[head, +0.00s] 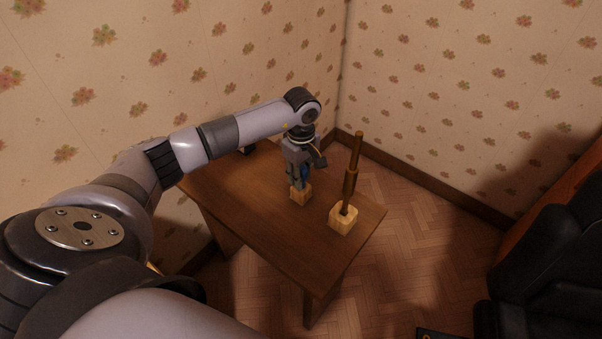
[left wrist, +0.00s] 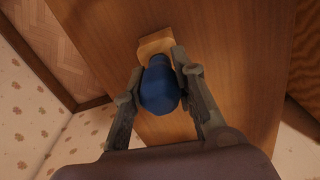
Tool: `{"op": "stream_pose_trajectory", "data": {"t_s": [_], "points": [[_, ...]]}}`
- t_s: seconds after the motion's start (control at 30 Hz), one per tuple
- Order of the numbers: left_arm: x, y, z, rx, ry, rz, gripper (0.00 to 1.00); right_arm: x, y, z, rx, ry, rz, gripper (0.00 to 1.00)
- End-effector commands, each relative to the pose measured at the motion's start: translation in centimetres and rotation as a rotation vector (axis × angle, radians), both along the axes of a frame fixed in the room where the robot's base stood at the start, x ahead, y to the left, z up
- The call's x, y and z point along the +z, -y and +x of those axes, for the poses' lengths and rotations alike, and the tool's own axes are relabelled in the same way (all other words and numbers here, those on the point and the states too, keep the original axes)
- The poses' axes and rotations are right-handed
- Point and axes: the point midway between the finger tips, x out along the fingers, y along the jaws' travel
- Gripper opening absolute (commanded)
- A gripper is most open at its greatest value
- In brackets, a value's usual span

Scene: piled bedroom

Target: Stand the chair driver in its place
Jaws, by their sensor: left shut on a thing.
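The chair driver shows as a blue handle (head: 305,173) between the fingers of my left gripper (head: 299,178). The wrist view looks along this blue handle (left wrist: 159,88), with a finger on each side, shut on it. The gripper points down over a small light wooden block (head: 301,194) on the table, and the block also shows beyond the handle in the wrist view (left wrist: 154,45). The driver looks about upright over the block. Its shaft and tip are hidden, so I cannot tell how far it sits in the block. My right gripper is out of view.
A second wooden block (head: 343,219) near the table's right end holds a tall brown rod (head: 352,170), close right of my gripper. The brown table (head: 268,213) has bare room in front. Walls stand behind. A black chair (head: 545,265) is at the right.

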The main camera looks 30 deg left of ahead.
Motion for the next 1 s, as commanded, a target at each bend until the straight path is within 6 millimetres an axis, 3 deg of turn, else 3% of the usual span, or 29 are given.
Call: {"op": "stream_pose_trajectory", "data": {"t_s": [0.37, 0.6, 0.83, 1.0], "points": [[-0.04, 0.01, 0.00, 0.000, 0.000, 0.000, 0.48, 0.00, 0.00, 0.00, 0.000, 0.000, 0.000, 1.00], [-0.06, 0.00, -0.02, 0.000, -0.001, 0.000, 0.49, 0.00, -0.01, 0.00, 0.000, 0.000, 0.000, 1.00], [-0.06, 0.00, -0.02, 0.000, -0.001, 0.000, 0.65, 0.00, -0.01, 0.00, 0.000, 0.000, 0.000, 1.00], [-0.06, 0.00, -0.02, 0.000, -0.001, 0.000, 0.65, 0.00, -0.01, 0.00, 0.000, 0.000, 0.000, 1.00]]}}
